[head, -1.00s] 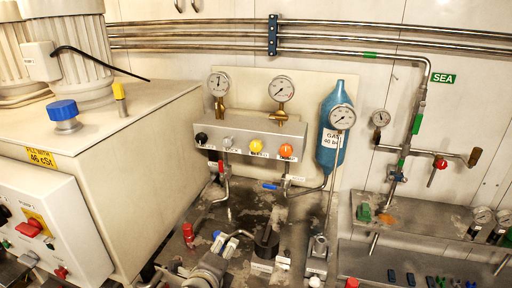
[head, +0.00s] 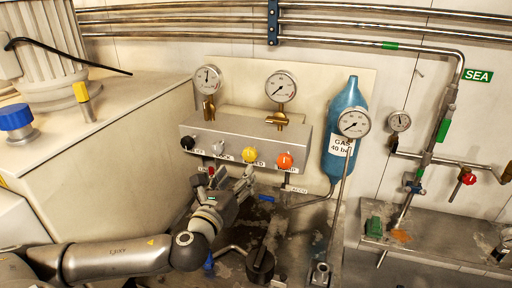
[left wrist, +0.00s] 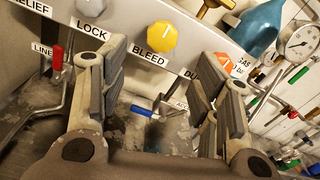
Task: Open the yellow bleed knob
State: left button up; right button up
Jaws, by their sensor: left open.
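The yellow bleed knob (head: 249,155) sits on the front face of the grey manifold block, between a grey knob on its left and an orange knob on its right. In the left wrist view the yellow knob (left wrist: 155,42) stands above the BLEED label. My left gripper (head: 235,177) is just below and in front of the panel, pointing up at it. Its two fingers are spread apart and empty, and the knob lies beyond and above the fingertips, not between them. My right gripper is not in view.
The orange knob (head: 285,161), grey knob (left wrist: 90,8) and black knob (head: 187,143) are neighbours on the block. Below are a red-handled valve (left wrist: 57,58) and a blue lever (left wrist: 141,110). The blue gas bottle (head: 345,130) and a gauge stand at right.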

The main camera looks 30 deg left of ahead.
aim_at(248, 157)
pick_arm(q)
jog(key=w, duration=0.1)
jog(key=w+p, duration=0.1)
jog(key=w+a+r, duration=0.1)
jog(key=shift+w, duration=0.25)
jog(key=x, duration=0.2)
jog(key=p+x, duration=0.1)
jog(key=x, duration=0.2)
jog(key=shift+w+f+p, duration=0.15)
jog(key=shift+f+p, duration=0.1)
jog(key=shift+p, duration=0.05)
jog(key=shift+w, duration=0.3)
jog(key=shift+w+a, duration=0.1)
jog(key=shift+w, duration=0.3)
jog(key=shift+c, duration=0.2)
jog(key=c, duration=1)
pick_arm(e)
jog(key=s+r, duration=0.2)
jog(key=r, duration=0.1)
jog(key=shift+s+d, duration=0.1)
